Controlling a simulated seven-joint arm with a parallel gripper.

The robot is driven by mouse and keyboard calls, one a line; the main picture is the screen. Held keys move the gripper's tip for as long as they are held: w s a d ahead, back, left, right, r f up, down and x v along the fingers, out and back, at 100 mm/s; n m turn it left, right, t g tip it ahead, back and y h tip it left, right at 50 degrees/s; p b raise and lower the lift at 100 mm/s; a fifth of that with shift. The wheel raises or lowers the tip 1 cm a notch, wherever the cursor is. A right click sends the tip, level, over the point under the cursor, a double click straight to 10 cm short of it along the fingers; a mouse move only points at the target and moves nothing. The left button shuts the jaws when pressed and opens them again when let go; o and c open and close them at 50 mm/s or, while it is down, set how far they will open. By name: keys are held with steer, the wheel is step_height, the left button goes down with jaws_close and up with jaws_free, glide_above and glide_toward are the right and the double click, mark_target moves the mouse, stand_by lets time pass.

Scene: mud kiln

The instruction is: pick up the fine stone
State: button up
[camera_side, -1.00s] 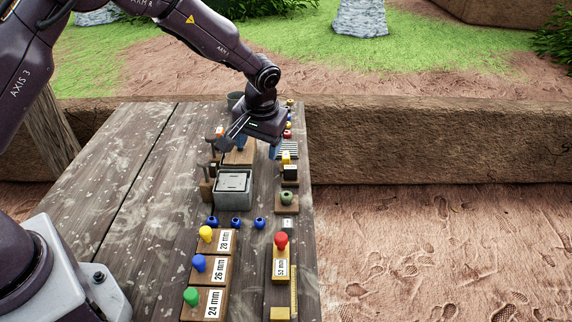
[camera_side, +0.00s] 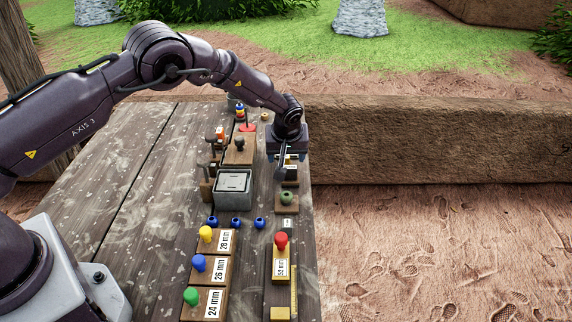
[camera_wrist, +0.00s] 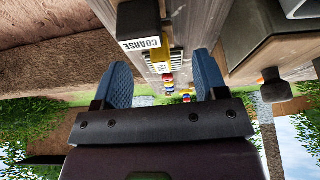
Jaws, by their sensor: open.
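A small yellow block with a white label (camera_wrist: 162,66) shows between my fingers in the wrist view. Its lettering is too small to read, so I cannot be sure it is the fine stone. A dark block labelled COARSE (camera_wrist: 140,28) stands beside it, nearer the camera. In the side view the dark block (camera_side: 291,171) sits near the table's right edge, and my gripper mostly hides the yellow one. My gripper (camera_wrist: 162,78) is open, with its blue fingers on either side of the yellow block's place in the picture. I cannot tell its height above the block.
A grey box (camera_side: 233,189) stands left of the stones. A green knob on a wooden block (camera_side: 286,198) is in front of them. Small blue pieces (camera_side: 236,223) and labelled blocks with coloured knobs (camera_side: 219,268) lie nearer. The table's left part is clear.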

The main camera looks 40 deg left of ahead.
mark_target(286, 157)
steer(key=x, duration=0.5)
steer(key=shift+w+a+f, duration=0.1)
steer(key=shift+w+a, duration=0.05)
steer(key=shift+a, duration=0.05)
steer(key=c, duration=1.1)
steer(key=shift+o, duration=0.2)
